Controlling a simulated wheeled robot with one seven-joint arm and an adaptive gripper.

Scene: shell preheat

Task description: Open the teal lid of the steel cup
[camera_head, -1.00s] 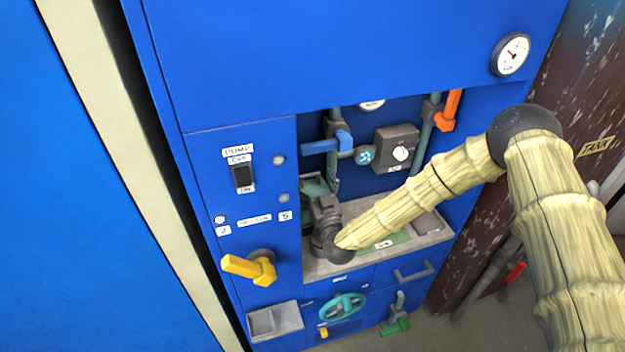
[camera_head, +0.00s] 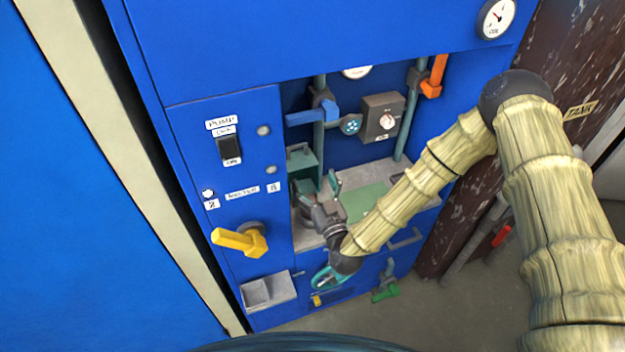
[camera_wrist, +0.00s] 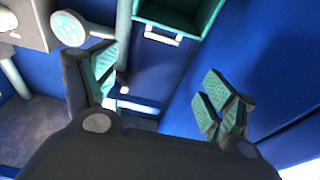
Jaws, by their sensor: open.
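I cannot clearly make out the steel cup or its teal lid in either view. My gripper (camera_head: 319,182) is inside the recess of the blue cabinet, above the grey shelf (camera_head: 352,181). It is open, and nothing shows between its teal-padded fingers. In the wrist view my gripper (camera_wrist: 160,82) has its fingers wide apart, with the blue wall beyond. A teal open box (camera_head: 303,164) with a grey handle stands behind the gripper. The box (camera_wrist: 181,17) shows at the top of the wrist view, apart from the fingers. My wrist hides part of the shelf.
A blue lever (camera_head: 312,115), a grey dial box (camera_head: 381,118) and an orange handle (camera_head: 434,77) sit on the recess back. A yellow handle (camera_head: 238,240) juts out at lower left. A teal handwheel (camera_head: 327,279) is below, partly hidden by my wrist.

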